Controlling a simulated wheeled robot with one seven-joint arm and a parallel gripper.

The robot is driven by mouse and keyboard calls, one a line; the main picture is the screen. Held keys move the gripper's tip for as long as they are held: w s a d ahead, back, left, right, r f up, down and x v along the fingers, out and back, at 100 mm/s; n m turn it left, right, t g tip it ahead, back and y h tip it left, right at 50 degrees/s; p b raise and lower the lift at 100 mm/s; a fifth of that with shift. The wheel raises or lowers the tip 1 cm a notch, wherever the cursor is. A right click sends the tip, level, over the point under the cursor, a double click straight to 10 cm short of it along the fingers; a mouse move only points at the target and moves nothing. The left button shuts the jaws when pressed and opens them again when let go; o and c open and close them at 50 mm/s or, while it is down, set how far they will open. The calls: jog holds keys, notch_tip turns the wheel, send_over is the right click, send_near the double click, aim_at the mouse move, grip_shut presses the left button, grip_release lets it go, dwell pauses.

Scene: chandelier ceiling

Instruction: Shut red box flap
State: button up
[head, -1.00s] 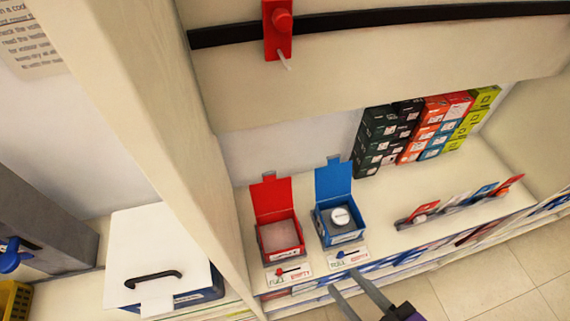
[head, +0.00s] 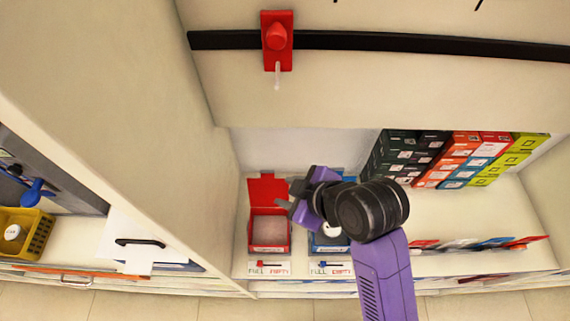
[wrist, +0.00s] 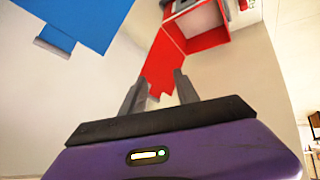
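The red box (head: 270,247) stands on the shelf with its flap (head: 267,190) raised at the back. Its open top shows a pale pinkish inside. My gripper (head: 279,194) is at the right side of the raised flap in the head view; its two fingers are apart and hold nothing. In the wrist view the red flap (wrist: 164,66) reaches down to the gap between my fingertips (wrist: 160,80), and the red box (wrist: 200,22) is beyond it at the top. I cannot tell whether the fingers touch the flap.
Stacked coloured boxes (head: 450,160) stand at the back right. A shelf side panel (head: 185,140) rises on the left.

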aim_at(266, 173)
notch_tip(266, 173, up, 8)
jog(key=w+a+n+g+h, duration=0.1)
jog(key=w+a+n+g, duration=0.15)
jog(key=n, duration=0.25)
jog(key=shift+d+f+p+x, duration=0.1)
jog(key=shift+d+p+x, duration=0.05)
jog(key=shift+x, duration=1.15)
jog(key=shift+d+f+p+x, duration=0.1)
jog(key=shift+d+x, duration=0.05)
jog(key=shift+x, duration=1.1)
jog(key=shift+d+p+x, duration=0.15)
jog(key=shift+x, duration=1.15)
grip_shut()
